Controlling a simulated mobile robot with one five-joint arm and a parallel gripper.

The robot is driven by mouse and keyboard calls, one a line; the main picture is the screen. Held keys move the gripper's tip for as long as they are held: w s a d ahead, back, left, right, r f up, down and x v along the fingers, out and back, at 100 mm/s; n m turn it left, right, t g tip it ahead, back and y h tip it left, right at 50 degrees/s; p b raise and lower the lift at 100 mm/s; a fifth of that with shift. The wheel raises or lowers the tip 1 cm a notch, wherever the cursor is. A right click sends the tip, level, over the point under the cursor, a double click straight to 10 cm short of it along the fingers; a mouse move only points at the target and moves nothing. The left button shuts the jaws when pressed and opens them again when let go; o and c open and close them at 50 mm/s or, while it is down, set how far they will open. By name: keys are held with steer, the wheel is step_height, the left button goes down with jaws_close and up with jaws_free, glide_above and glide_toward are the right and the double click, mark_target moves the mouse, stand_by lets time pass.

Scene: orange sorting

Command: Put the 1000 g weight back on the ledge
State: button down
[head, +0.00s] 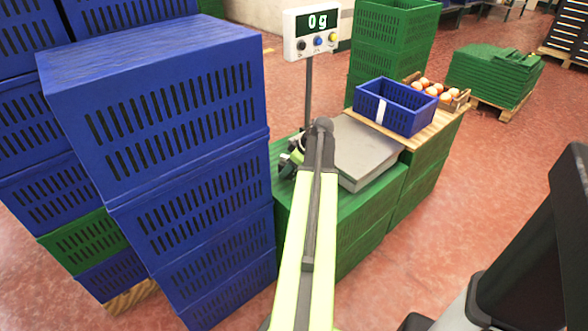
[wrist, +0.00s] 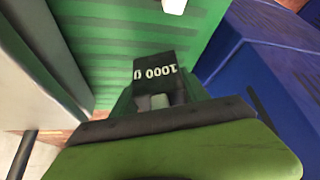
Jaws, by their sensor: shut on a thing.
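The 1000 g weight (wrist: 154,72) is a black block with white lettering, seen in the wrist view just beyond my gripper's fingertips (wrist: 158,100). My gripper is shut on it. A green slatted crate surface lies behind the weight in that view; I cannot tell whether the weight touches it. In the head view my gripper (head: 292,160) is small and partly hidden by my arm, at the left side of the scale, over the green crates (head: 345,222). The weight is not clear there. I cannot make out the ledge for certain.
The grey scale plate (head: 362,148) is bare, and its display (head: 311,30) on a post reads 0 g. Tall blue crates (head: 165,115) stand close on the left. A blue basket (head: 397,105) and a wooden tray (head: 455,102) of round items stand behind the scale to the right.

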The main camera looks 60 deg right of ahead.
mark_target(289, 175)
step_height(289, 175, down, 4)
steer(key=b, duration=0.4)
steer(key=shift+f, duration=0.1)
steer(key=shift+r, duration=0.2)
steer(key=shift+f, duration=0.2)
steer(key=c, duration=0.6)
jaws_free()
steer(key=shift+r, duration=0.1)
steer(key=shift+r+p, duration=0.2)
steer(key=shift+p, duration=0.15)
steer(key=p+v, duration=1)
steer(key=v, duration=0.2)
steer(key=shift+f, duration=0.1)
